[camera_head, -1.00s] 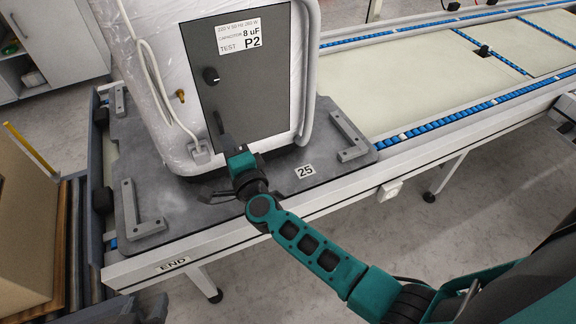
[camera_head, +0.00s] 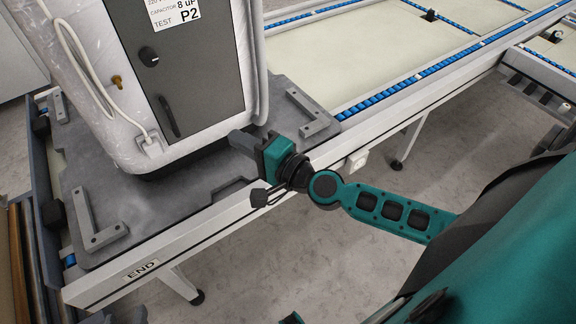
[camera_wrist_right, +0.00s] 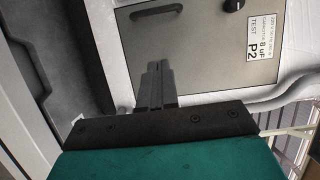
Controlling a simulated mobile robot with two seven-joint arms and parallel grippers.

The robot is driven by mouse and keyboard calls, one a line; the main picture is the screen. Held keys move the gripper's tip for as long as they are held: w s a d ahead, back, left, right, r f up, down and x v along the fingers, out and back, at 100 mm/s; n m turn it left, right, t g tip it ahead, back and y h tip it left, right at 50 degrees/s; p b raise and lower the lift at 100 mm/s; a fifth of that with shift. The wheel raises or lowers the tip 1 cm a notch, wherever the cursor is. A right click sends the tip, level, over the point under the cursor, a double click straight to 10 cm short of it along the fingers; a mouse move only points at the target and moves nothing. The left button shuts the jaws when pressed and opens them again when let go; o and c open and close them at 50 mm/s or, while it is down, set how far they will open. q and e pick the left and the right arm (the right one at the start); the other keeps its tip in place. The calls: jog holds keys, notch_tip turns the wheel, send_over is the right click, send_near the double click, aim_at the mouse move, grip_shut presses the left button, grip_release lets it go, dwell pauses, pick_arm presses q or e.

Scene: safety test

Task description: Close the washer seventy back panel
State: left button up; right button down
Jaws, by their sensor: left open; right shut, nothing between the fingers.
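The washer (camera_head: 112,105) stands wrapped in clear plastic on a grey plate. Its dark grey back panel (camera_head: 197,75) carries a label reading "8 uF TEST P2", a black knob (camera_head: 148,57) and a black handle (camera_head: 169,117). The panel looks nearly flush with the washer; I cannot tell whether it is fully closed. My right gripper (camera_head: 236,138) is shut and empty, near the washer's lower right corner, apart from the handle. In the right wrist view, its fingers (camera_wrist_right: 157,68) point at the panel (camera_wrist_right: 190,50) near its lower edge. My left gripper is not in view.
The grey plate (camera_head: 215,183) has raised metal brackets (camera_head: 310,113) around the washer. The conveyor (camera_head: 340,65) runs away to the upper right. A white hose (camera_head: 83,65) hangs on the washer's left. The floor in front of the conveyor is clear.

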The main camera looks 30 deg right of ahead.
jog(key=b+v, duration=0.2)
jog(key=v, duration=0.8)
jog(key=shift+d, duration=0.35)
jog(key=shift+s, duration=0.15)
jog(key=s+a+f+n+g+h+p, duration=0.1)
jog(key=s+f+n+g+h+p, duration=0.1)
jog(key=f+n, duration=0.3)
jog(key=s+a+f+n+g+h+p, duration=0.2)
jog(key=f+n+p, duration=0.3)
jog(key=n, duration=0.6)
jog(key=shift+s+f+g, duration=0.3)
jog(key=shift+f+g, duration=0.15)
jog(key=shift+g, duration=0.45)
jog(key=c, duration=1.8)
grip_release()
jog(key=shift+c, duration=0.2)
